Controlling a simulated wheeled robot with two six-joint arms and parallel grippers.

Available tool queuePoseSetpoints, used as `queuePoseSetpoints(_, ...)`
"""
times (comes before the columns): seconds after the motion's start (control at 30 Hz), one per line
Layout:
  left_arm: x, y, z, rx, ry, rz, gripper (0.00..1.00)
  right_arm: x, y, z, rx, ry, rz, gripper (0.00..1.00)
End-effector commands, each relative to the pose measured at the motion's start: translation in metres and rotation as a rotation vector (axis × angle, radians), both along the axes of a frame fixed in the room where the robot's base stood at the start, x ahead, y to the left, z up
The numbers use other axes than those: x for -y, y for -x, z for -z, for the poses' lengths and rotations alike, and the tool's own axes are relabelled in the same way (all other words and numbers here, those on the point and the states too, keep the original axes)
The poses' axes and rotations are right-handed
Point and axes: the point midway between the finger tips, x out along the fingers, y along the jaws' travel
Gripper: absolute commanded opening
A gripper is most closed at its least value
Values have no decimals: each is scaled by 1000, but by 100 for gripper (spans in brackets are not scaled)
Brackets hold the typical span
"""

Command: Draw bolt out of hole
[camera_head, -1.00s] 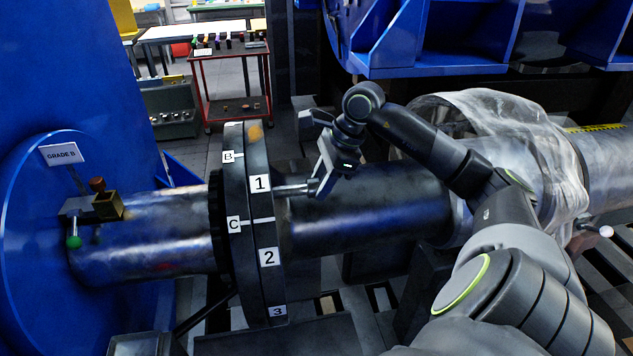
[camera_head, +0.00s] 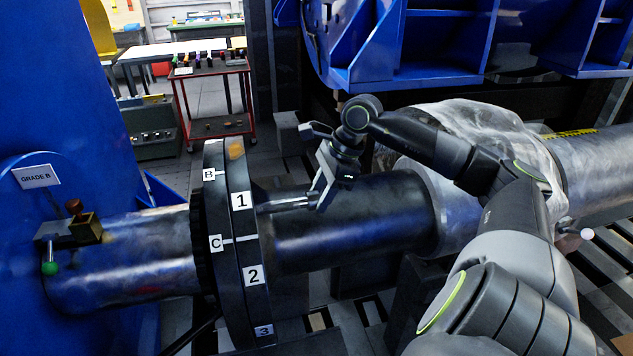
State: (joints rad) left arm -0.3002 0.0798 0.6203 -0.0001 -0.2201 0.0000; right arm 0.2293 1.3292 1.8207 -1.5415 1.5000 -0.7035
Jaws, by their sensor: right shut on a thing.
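The bolt (camera_head: 287,204) is a bright metal rod that runs roughly level from beside the label 1 on the dark flange (camera_head: 249,301) to my right gripper. My right gripper (camera_head: 317,196) is shut on the bolt's outer end, just above the dark shaft (camera_head: 350,220). The bolt's inner end meets the flange face in this view; I cannot tell whether its tip is still inside the hole. The hole itself is not visible. My left gripper is not in view.
A blue wall with a GRADE B sign (camera_head: 37,176) stands at left. A brass-coloured block (camera_head: 86,228) sits on the left shaft. Clear plastic wrap (camera_head: 470,125) covers the shaft behind my right arm. A red cart (camera_head: 212,100) stands at the back.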

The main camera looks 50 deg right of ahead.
Motion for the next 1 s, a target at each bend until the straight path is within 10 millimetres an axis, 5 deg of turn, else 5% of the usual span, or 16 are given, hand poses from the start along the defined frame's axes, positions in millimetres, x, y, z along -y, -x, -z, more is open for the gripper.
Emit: queuePoseSetpoints(1.0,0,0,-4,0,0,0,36,26,15,-1,3,-2,-1,0)
